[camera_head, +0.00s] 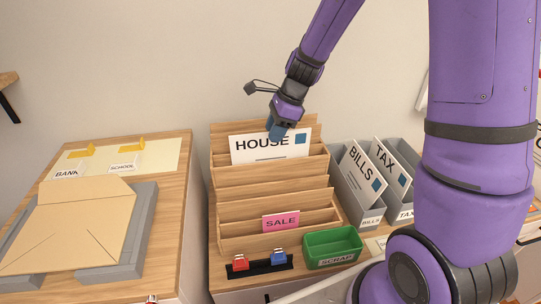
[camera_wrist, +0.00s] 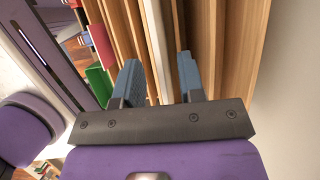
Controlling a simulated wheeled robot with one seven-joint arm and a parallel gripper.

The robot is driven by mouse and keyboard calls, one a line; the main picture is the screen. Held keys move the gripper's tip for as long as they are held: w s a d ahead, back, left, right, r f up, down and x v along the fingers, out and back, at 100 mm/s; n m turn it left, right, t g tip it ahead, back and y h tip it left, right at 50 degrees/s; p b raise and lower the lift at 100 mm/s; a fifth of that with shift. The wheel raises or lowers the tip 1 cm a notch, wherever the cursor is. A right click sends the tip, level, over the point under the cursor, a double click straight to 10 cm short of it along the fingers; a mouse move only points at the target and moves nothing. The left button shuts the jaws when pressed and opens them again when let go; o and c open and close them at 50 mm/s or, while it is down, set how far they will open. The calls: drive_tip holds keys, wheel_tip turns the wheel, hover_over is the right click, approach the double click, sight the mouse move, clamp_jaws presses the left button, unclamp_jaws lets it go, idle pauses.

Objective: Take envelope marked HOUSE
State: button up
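The white envelope marked HOUSE (camera_head: 262,153) stands upright in a rear slot of the stepped wooden rack (camera_head: 227,189). Its printed front faces the head camera. My gripper (camera_head: 277,130) is at the envelope's top edge, right of its middle, with a blue finger in front of the envelope's upper part. In the wrist view my gripper (camera_wrist: 158,68) is open, its two blue fingers well apart. The envelope shows there as a thin pale strip (camera_wrist: 155,45) between them, with a gap on each side. The lower part of the envelope is hidden by the rack.
A pink SALE card (camera_head: 281,221) stands in a lower front slot. Grey holders with BILLS (camera_head: 361,165) and TAX (camera_head: 392,166) stand to the right. A green SCRAP tray (camera_head: 333,244) is in front. A tan envelope (camera_head: 75,235) lies at left. The wall is close behind the rack.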

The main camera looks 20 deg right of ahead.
sight(271, 155)
drive_tip(key=x, duration=0.3)
clamp_jaws()
idle(0.3)
